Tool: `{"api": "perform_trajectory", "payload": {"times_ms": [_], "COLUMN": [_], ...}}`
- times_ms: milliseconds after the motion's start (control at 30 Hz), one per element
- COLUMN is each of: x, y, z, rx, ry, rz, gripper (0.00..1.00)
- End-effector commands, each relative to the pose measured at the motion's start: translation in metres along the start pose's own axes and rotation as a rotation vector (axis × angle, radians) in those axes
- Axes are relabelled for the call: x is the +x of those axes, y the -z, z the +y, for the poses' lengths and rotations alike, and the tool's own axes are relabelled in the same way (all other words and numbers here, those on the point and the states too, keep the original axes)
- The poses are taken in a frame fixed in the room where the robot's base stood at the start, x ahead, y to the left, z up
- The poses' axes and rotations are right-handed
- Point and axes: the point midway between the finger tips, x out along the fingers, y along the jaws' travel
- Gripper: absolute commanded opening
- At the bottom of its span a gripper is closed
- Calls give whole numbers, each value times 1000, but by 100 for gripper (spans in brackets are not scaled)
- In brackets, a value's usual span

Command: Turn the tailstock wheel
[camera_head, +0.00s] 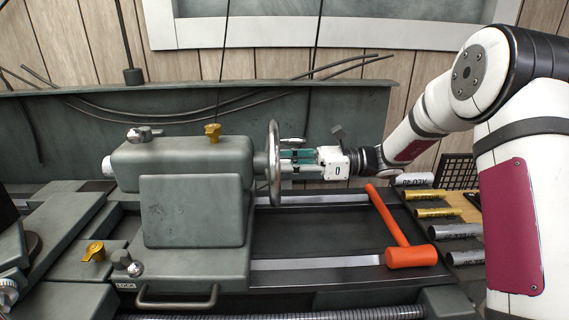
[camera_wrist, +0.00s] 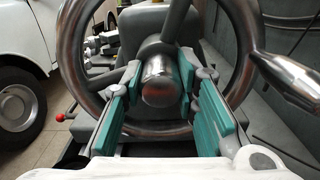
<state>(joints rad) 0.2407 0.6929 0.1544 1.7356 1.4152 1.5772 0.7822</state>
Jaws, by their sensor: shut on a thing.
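The tailstock wheel (camera_head: 273,190) is a metal handwheel, seen nearly edge-on at the right end of the grey tailstock (camera_head: 190,165). In the wrist view its round rim (camera_wrist: 70,50) fills the upper middle, with a spoke running up from the hub (camera_wrist: 160,78) and a tapered handle (camera_wrist: 292,78) at the right. My gripper (camera_head: 288,160) reaches in from the right, level with the wheel's centre. In the wrist view, the teal finger pads of my gripper (camera_wrist: 160,92) are shut on the hub, one on each side. The contact faces are partly hidden.
An orange mallet (camera_head: 412,256) lies on the lathe bed right of the tailstock. Labelled cylinders (camera_head: 436,212) lie in a row further right. Cables run along the back panel (camera_head: 345,110). A white vehicle (camera_wrist: 25,35) shows at the left in the wrist view.

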Motion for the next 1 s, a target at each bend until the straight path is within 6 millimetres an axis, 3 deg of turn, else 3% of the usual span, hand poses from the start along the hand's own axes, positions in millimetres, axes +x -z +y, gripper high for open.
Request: {"api": "perform_trajectory", "payload": {"times_ms": [367, 1000], "x": [-1, -1], "y": [-2, 0], "z": [0, 0], "rx": [132, 633], "ry": [3, 3], "rz": [0, 3], "gripper": [0, 0]}}
